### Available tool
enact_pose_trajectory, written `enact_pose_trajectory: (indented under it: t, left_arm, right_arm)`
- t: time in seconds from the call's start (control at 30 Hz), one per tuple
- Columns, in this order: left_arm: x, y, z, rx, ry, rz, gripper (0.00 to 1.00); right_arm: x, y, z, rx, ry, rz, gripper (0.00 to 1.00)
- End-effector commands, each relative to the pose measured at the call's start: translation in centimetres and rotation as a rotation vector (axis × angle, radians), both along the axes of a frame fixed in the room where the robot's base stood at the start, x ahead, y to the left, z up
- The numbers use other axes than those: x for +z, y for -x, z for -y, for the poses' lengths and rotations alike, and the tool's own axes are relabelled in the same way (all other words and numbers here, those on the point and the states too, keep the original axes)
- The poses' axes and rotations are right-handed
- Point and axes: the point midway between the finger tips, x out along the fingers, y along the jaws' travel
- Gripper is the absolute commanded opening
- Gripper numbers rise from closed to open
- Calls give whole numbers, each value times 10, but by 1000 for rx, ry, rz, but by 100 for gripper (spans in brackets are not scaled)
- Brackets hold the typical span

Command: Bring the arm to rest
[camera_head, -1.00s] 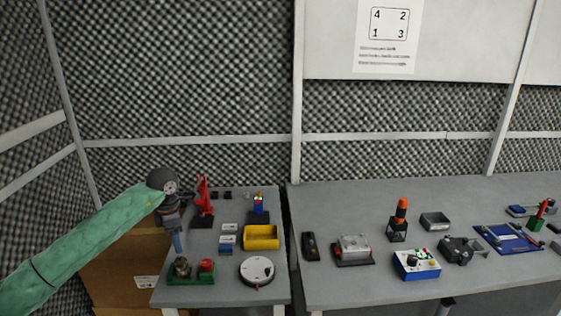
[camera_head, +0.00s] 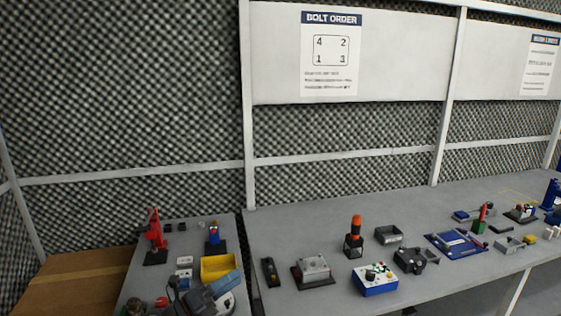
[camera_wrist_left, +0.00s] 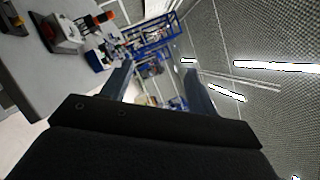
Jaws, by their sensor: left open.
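My left gripper (camera_head: 226,284) shows at the bottom of the head view, low over the left table, in front of the yellow bin (camera_head: 213,268). The rest of my left arm is out of the head view. My right gripper is not in view.
The left table (camera_head: 196,227) holds a red clamp-like device (camera_head: 154,235) and small blocks. The right table (camera_head: 300,225) holds a stack light (camera_head: 355,235), a blue control box (camera_head: 375,281) and several fixtures. A cardboard box (camera_head: 75,280) stands at left. A bolt order sign (camera_head: 331,55) hangs behind.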

Motion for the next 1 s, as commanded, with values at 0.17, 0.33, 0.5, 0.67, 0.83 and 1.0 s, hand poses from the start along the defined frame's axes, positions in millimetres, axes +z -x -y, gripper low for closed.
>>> enact_pose_trajectory:
  t: [0.17,0.33,0.5,0.67,0.83,1.0]
  left_arm:
    - [1,5,-26,202,347,-198,60]
    - [-25,14,-62,410,640,-428,60]
    - [-74,37,-96,629,891,-694,60]
    - [-133,78,-117,843,1085,-971,60]
    - [-196,143,-123,1073,1231,-1286,60]
    - [-233,201,-116,1240,1294,-1527,60]
  right_arm:
    - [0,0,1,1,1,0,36]
    - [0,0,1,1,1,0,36]
    - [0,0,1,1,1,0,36]
    - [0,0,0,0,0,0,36]
    - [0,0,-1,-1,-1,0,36]
    - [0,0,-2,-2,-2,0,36]
